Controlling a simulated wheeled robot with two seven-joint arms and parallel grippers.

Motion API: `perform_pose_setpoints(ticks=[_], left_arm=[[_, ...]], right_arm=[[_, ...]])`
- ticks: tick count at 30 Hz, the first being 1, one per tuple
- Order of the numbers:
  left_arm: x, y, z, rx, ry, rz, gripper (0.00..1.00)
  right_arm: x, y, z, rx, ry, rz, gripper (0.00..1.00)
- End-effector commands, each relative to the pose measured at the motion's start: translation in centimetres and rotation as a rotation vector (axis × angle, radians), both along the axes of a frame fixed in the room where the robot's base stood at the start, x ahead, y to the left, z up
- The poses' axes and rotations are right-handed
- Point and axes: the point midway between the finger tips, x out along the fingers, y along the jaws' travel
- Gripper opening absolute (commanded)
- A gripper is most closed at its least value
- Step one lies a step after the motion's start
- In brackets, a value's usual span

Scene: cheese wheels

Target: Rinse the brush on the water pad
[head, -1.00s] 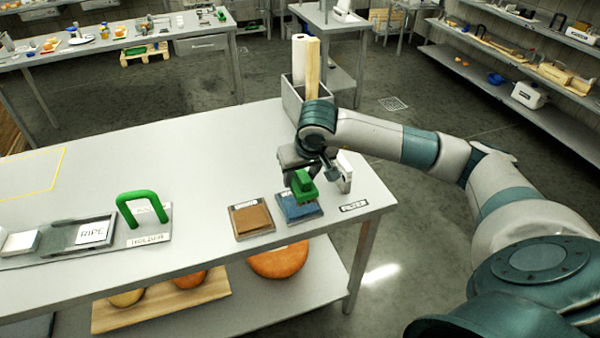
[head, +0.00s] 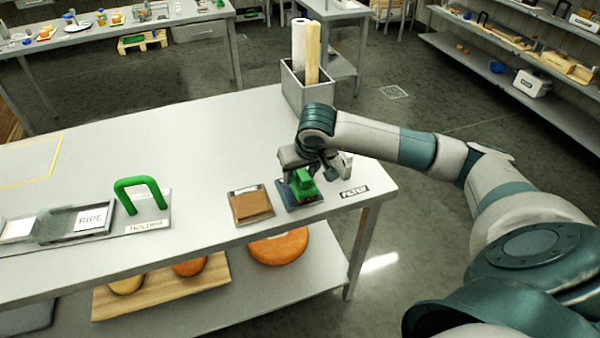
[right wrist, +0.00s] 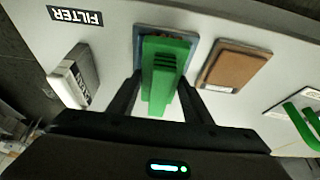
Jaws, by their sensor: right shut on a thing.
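The green brush (head: 304,182) is held over the blue water pad (head: 289,200) near the right end of the table. My right gripper (head: 310,172) is shut on the brush. In the right wrist view, the brush (right wrist: 165,68) lies between the two dark fingers (right wrist: 156,98), and its far end covers most of the blue pad (right wrist: 146,33). Whether the brush's underside touches the pad is hidden. My left gripper is not in view.
A brown pad (head: 252,206) sits just left of the water pad. A FILTER label (head: 354,191) and a small white block (right wrist: 74,80) are on its other side. A green holder arch (head: 140,190) stands farther left. A grey bin (head: 305,88) stands at the back edge.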

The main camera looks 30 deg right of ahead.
Motion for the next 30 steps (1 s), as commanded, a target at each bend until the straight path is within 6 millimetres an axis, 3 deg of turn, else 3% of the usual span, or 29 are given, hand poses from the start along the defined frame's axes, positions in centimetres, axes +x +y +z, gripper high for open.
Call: perform_pose_setpoints(ticks=[30], left_arm=[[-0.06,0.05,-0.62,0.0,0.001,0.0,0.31]], right_arm=[[0.02,0.01,-0.5,0.0,-0.001,0.0,0.24]])
